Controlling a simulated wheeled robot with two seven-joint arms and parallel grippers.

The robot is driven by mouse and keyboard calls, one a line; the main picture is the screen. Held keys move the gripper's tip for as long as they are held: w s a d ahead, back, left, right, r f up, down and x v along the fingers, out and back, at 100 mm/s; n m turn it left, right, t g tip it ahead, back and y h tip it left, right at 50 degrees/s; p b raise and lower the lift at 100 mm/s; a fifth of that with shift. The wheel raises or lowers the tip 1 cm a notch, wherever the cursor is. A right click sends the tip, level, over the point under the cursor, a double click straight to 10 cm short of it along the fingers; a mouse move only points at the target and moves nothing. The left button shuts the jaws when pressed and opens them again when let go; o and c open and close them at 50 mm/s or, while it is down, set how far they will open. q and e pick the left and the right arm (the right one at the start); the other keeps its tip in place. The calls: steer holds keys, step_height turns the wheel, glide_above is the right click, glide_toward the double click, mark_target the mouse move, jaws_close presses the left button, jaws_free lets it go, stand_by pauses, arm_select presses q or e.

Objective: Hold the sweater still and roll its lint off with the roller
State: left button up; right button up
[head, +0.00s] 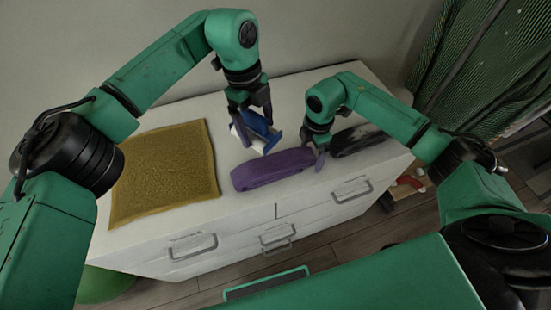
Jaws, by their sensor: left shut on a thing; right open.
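A dark folded item with pale grey patches (358,138) lies right of that gripper, partly hidden behind my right arm. Which of the two folded items is the sweater is not clear from this view.
A mustard yellow flat textile (165,172) lies on the left of the white dresser (235,222). The dresser's front edge is close to the purple item. A green striped curtain (488,65) hangs at right. Small red and white items (409,182) are on the floor side at right.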

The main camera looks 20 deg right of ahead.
step_height(320, 180, up, 12)
stand_by(0.4)
